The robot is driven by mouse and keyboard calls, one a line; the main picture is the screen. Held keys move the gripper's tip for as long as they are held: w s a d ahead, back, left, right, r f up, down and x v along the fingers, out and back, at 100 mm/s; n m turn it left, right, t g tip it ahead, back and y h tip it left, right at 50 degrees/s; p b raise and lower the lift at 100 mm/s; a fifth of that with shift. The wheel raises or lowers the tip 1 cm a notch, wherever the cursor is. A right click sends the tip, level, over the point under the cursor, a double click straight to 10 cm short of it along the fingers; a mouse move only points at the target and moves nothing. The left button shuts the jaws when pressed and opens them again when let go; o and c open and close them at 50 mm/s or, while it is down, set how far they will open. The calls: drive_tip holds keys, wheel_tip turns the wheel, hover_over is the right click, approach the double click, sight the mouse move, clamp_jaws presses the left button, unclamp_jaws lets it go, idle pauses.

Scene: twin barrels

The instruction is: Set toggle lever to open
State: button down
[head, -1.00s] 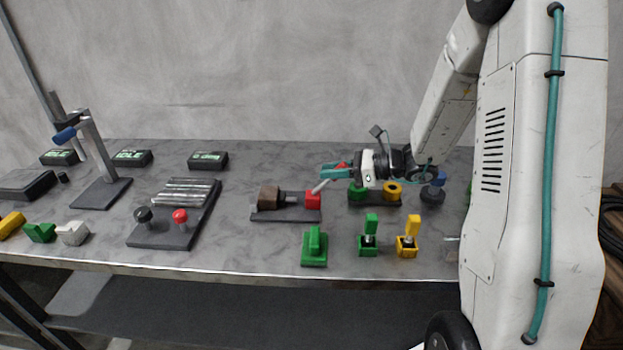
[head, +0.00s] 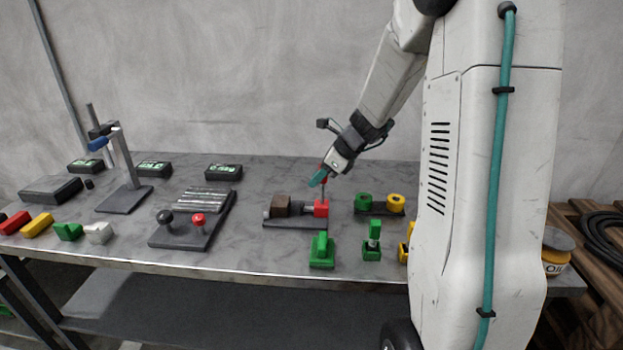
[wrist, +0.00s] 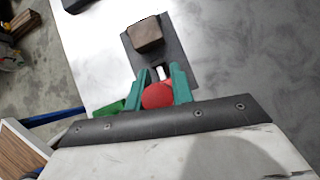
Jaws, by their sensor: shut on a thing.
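In the wrist view, my gripper (wrist: 163,88) is shut on the lever's round red knob (wrist: 158,95), one finger on each side. The brown block (wrist: 146,34) shows beyond the fingertips. The fingers partly hide the knob and the lever shaft.
A green toggle-like piece (head: 321,250) and a green block (head: 372,240) stand in front, near the table edge. Green and yellow rings (head: 395,202) are at the right. A plate with black and red knobs (head: 180,235) lies left. Bare table (head: 290,175) lies behind.

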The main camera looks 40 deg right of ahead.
drive_tip(key=shift+w+a, duration=0.1)
idle(0.4)
drive_tip(key=c, duration=1.2)
unclamp_jaws()
drive_tip(key=v, duration=0.7)
drive_tip(key=shift+r, duration=0.35)
